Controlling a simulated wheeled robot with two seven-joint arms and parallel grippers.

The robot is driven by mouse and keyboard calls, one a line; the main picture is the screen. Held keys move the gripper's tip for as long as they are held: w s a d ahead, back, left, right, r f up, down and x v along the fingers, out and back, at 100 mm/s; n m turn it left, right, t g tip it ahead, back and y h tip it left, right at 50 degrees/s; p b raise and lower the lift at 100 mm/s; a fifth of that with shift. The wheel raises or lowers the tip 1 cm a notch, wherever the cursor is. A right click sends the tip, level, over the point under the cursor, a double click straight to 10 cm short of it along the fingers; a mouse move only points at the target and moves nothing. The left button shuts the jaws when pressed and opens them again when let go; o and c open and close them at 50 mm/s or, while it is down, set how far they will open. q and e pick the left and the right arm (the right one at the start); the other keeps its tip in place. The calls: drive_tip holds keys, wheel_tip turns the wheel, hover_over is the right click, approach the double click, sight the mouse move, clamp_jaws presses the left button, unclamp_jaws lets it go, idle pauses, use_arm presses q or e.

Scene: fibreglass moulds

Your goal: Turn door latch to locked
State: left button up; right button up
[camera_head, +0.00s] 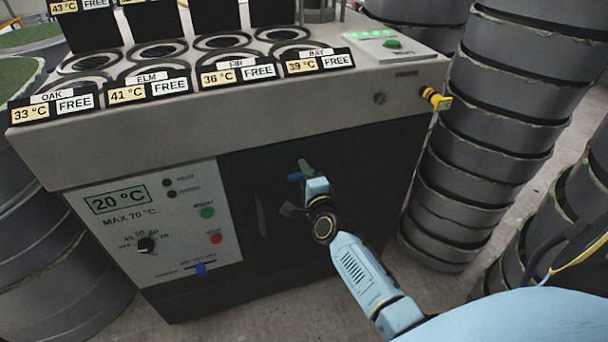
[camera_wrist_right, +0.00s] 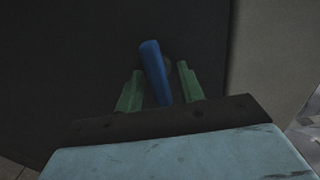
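The door latch (camera_head: 294,177) is a blue lever on the dark cabinet door (camera_head: 285,245); in the head view its visible end points left. In the right wrist view the latch (camera_wrist_right: 154,70) is a long blue bar, slightly tilted. My right gripper (camera_head: 304,170) is at the latch. Its green fingers (camera_wrist_right: 160,80) stand one on each side of the bar, with gaps visible, so it is open around the latch. In the head view the gripper hides part of the latch and its pivot. My left gripper is not in view.
A control panel (camera_head: 165,222) with a dial and buttons is left of the door. Labelled wells line the cabinet top (camera_head: 375,75). A yellow-black knob (camera_head: 436,99) sticks out at the right end. Stacked grey drums (camera_head: 495,130) stand close on the right.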

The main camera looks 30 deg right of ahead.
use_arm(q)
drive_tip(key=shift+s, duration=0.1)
